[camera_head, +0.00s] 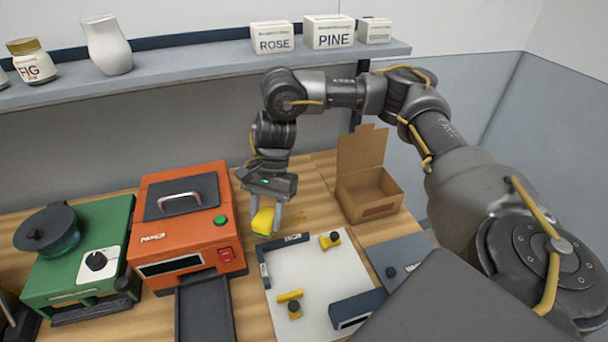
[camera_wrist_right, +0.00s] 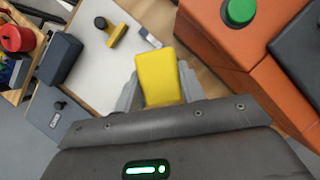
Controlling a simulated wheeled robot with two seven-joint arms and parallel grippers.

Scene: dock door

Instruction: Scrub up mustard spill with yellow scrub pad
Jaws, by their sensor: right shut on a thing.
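The yellow scrub pad (camera_head: 262,222) is a small bright yellow block. My right gripper (camera_head: 265,212) is shut on it, with the fingers pointing down between the orange machine and the cardboard box. In the right wrist view the pad (camera_wrist_right: 160,78) sits between the two grey fingers and sticks out past their tips. A faint yellowish patch, possibly the mustard spill (camera_head: 298,213), shows on the wooden table just right of the gripper. Its outline is hard to make out. I cannot tell whether the pad touches the table. My left gripper is not in view.
An orange machine (camera_head: 185,228) stands close left of the gripper, with a green appliance (camera_head: 85,250) beyond it. An open cardboard box (camera_head: 370,195) stands to the right. A white board (camera_head: 320,300) with yellow and dark parts lies in front. A shelf (camera_head: 200,75) runs above.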

